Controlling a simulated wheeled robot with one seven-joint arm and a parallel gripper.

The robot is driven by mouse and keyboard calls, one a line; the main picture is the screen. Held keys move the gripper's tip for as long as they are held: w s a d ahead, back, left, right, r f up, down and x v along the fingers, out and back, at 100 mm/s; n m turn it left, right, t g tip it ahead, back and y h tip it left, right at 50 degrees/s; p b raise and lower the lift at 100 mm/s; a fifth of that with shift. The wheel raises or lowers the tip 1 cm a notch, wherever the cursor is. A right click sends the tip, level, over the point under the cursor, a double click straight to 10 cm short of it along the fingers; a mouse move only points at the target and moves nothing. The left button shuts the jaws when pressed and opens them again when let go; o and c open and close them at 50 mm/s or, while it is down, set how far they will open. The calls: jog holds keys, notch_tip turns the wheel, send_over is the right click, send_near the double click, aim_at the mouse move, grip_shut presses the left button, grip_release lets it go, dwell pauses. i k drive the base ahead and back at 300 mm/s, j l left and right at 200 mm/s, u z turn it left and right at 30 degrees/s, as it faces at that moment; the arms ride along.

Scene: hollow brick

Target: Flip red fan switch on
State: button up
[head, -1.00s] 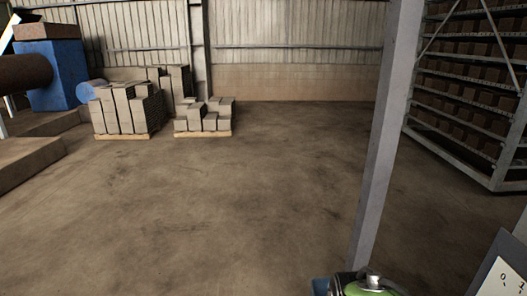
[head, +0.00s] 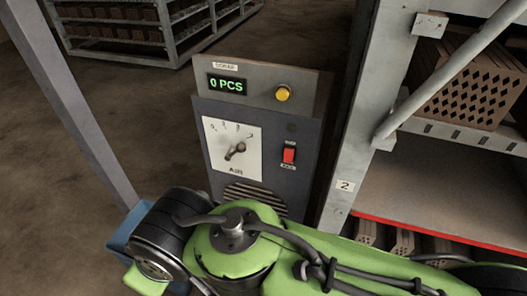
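A small red rocker switch (head: 289,155) sits on the right side of a dark grey control box (head: 262,183) in the head view. Tiny labels above and below it are too small to read surely, and I cannot tell its position. Left of it is a white dial plate (head: 232,146) marked AIR with a pointer knob. Above is a sloped panel with a green display (head: 227,85) reading 0 PCS and a yellow button (head: 283,93). My green arm crosses the bottom of the view, in front of the box's lower part. My gripper is not in view.
A grey steel post (head: 79,120) stands left of the box. Close on the right is a rack with a label 2 (head: 345,185), a diagonal brace (head: 450,75), a red-edged shelf (head: 440,232) and a hollow brick (head: 468,85). Another brick rack (head: 150,30) stands behind.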

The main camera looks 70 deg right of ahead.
aim_at(289, 153)
jog(key=z, duration=1.9)
jog(key=k, duration=0.05)
